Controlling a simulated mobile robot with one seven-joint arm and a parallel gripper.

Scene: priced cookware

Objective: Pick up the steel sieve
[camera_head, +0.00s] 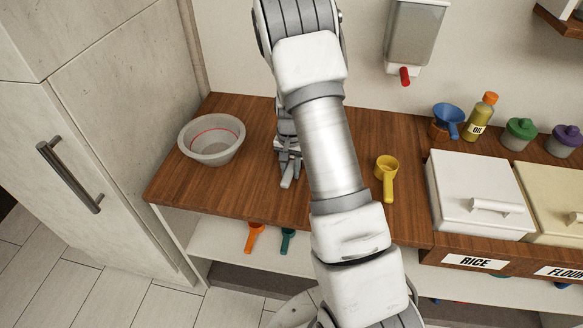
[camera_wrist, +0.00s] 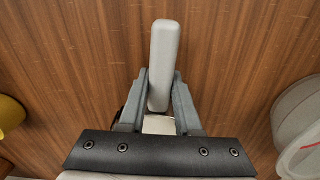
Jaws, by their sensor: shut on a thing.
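My gripper (camera_head: 288,160) is low over the wooden counter, right of the grey bowl. In the wrist view my gripper (camera_wrist: 160,78) has its two fingers closed around a light grey handle. I take this for the steel sieve (camera_wrist: 164,45); its grey handle end also shows below the fingers in the head view (camera_head: 287,180). The rest of the sieve is hidden by my gripper and arm. I cannot tell whether it touches the counter.
The grey bowl (camera_head: 212,140) with a red line inside stands at the counter's left end. A yellow scoop (camera_head: 388,180) stands right of my arm, near the white rice bin (camera_head: 478,190). A dispenser (camera_head: 415,32) hangs on the wall behind. Bare counter lies around my gripper.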

